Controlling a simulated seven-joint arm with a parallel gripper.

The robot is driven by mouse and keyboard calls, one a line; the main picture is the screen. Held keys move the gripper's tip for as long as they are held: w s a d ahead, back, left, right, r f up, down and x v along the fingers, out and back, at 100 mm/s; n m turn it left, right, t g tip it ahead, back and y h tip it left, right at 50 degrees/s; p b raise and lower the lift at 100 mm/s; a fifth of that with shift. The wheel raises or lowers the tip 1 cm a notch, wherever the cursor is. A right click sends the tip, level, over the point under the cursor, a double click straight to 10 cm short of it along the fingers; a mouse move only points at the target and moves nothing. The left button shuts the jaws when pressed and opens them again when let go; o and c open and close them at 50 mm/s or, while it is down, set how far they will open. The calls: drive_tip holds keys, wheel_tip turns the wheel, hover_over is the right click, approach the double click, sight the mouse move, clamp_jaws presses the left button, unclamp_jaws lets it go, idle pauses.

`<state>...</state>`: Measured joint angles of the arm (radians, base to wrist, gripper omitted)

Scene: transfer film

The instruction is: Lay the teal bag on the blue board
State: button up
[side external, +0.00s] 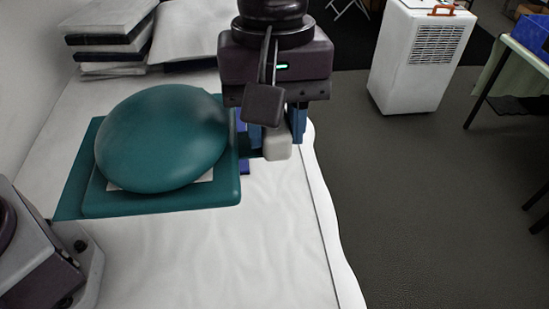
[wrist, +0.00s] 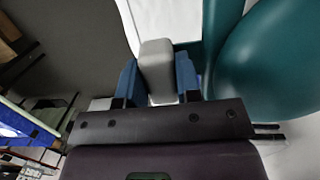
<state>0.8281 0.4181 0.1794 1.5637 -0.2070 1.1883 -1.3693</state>
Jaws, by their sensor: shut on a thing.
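A large rounded teal bag (side external: 160,135) lies on a flat teal square slab (side external: 165,203) on the white-covered table. In the wrist view the bag (wrist: 275,65) bulges at the right. Blue patches, which look like part of the blue board (side external: 245,167), show at the slab's right edge; most of it is hidden. My gripper (side external: 277,135) is right of the bag, its blue fingers shut on a pale grey block (side external: 277,150). The block (wrist: 157,70) also shows between the fingers in the wrist view. I cannot tell whether the block joins the slab or bag.
Stacked books or binders (side external: 110,35) stand at the table's back left. The table cover (side external: 215,260) is clear in front; its right edge is close to my gripper. A white wheeled unit (side external: 420,55) stands on the floor beyond.

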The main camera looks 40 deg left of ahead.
drive_tip(key=w+a, duration=0.4)
drive_tip(key=w, duration=0.3)
drive_tip(key=w+a, duration=0.4)
drive_tip(key=w, duration=0.3)
hover_over(243, 124)
drive_tip(key=d, duration=0.5)
drive_tip(key=shift+w+d+f, duration=0.1)
drive_tip(key=shift+f, duration=4.4)
drive_tip(key=shift+w+d+f, duration=0.1)
drive_tip(key=shift+w+f, duration=0.05)
drive_tip(key=shift+f, duration=4.4)
drive_tip(key=shift+w+d+f, duration=0.1)
drive_tip(key=shift+f, duration=4.4)
drive_tip(key=shift+s+a, duration=1.5)
drive_tip(key=shift+a, duration=0.05)
drive_tip(key=o, duration=1)
drive_tip(key=shift+f, duration=0.1)
